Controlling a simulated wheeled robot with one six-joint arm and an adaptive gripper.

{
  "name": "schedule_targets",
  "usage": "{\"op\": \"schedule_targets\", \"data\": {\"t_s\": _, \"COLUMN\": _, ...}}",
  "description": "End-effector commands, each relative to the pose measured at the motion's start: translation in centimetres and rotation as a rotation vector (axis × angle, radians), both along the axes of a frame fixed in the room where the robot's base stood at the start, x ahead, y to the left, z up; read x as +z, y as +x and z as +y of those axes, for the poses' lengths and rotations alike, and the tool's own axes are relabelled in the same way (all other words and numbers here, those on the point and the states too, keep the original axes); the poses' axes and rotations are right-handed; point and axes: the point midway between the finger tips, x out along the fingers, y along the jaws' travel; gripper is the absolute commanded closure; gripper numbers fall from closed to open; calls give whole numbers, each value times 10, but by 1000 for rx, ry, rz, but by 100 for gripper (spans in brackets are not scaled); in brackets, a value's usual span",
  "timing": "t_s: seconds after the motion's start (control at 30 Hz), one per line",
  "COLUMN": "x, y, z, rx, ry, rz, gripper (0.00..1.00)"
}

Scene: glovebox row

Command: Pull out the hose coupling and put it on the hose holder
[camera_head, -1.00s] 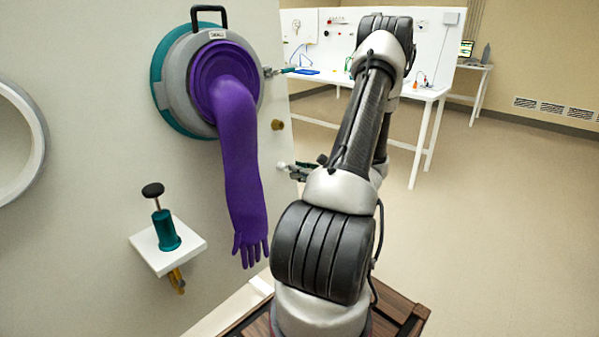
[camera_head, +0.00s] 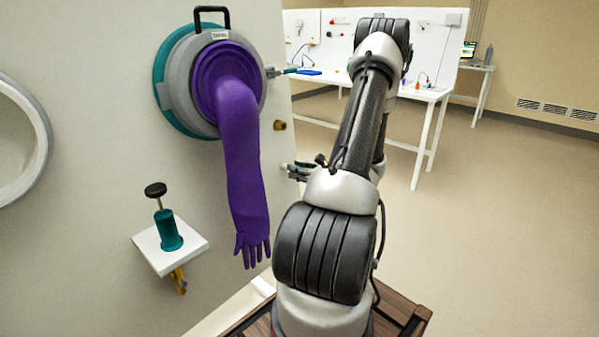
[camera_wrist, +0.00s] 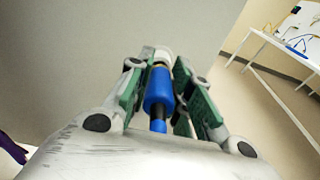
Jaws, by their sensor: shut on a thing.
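My gripper (camera_wrist: 160,85) is shut on the blue hose coupling (camera_wrist: 159,92), which lies lengthwise between the two green fingers in the wrist view. A white fitting (camera_wrist: 163,56) shows at the coupling's far end, against the grey wall; I cannot tell whether the coupling is still seated in it. In the head view my gripper (camera_head: 298,171) is at the panel's right edge, mostly hidden by my arm, and the coupling cannot be made out. A small grey clamp-like fitting (camera_head: 271,72) sticks out of the panel higher up; I cannot tell whether it is the hose holder.
A purple glove (camera_head: 245,160) hangs from its round port, left of my arm. A brass knob (camera_head: 279,125) sits above my gripper. A teal plunger (camera_head: 166,230) stands on a white shelf (camera_head: 150,250). A white table (camera_head: 425,94) stands behind; the floor at right is clear.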

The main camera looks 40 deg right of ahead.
Motion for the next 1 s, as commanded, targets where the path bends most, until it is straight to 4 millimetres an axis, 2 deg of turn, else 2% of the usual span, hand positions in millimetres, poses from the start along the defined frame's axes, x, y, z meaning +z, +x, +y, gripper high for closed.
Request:
{"op": "schedule_targets", "data": {"t_s": 0.63, "x": -2, "y": 16, "z": 1, "rx": 0, "ry": 0, "rz": 0, "gripper": 100}}
{"op": "schedule_targets", "data": {"t_s": 0.67, "x": -2, "y": 16, "z": 1, "rx": 0, "ry": 0, "rz": 0, "gripper": 73}}
{"op": "schedule_targets", "data": {"t_s": 0.77, "x": -2, "y": 15, "z": 1, "rx": 0, "ry": 0, "rz": 0, "gripper": 55}}
{"op": "schedule_targets", "data": {"t_s": 1.0, "x": -2, "y": 15, "z": 1, "rx": 0, "ry": 0, "rz": 0, "gripper": 54}}
